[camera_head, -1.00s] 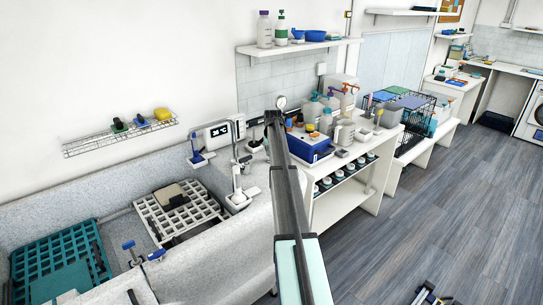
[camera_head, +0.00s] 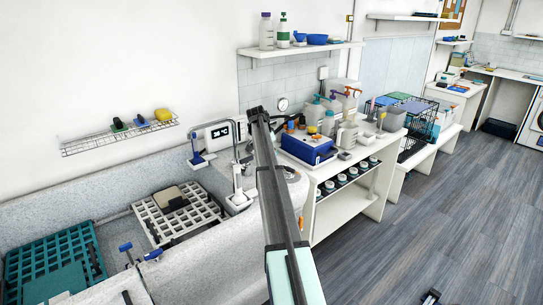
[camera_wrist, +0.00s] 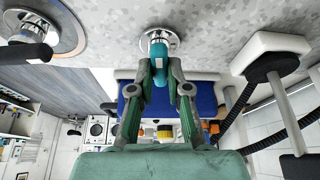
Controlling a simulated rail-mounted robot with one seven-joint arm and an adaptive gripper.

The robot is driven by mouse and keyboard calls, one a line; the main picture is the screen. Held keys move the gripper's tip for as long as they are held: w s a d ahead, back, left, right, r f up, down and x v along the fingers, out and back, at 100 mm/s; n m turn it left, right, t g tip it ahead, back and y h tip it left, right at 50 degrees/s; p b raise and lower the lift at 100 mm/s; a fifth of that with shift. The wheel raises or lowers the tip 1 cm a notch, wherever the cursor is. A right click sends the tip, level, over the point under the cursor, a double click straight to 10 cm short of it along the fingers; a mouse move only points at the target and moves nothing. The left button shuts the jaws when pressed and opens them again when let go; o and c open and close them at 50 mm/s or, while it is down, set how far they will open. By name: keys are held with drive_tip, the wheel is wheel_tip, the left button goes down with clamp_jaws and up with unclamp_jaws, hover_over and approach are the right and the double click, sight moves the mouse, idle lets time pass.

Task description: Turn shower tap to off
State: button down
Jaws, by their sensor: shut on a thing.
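The shower tap (camera_wrist: 158,50) shows at the top centre of the wrist view. It is a small blue-teal handle on a round chrome wall plate, set in a grey speckled surface. My gripper (camera_wrist: 160,72) has its two fingers on either side of the handle and is shut on it. How far the tap is turned is hard to tell. In the head view my dark arm reaches toward the far end of the tub, and it hides the tap and my gripper.
In the wrist view, a chrome fitting with a black lever (camera_wrist: 30,50) is at left. A white holder (camera_wrist: 275,50) and black ribbed hose (camera_wrist: 235,110) are at right.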

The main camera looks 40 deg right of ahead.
drive_tip(key=shift+m, duration=0.5)
drive_tip(key=shift+g, duration=0.3)
drive_tip(key=c, duration=1.1)
unclamp_jaws()
drive_tip(key=v, duration=1.2)
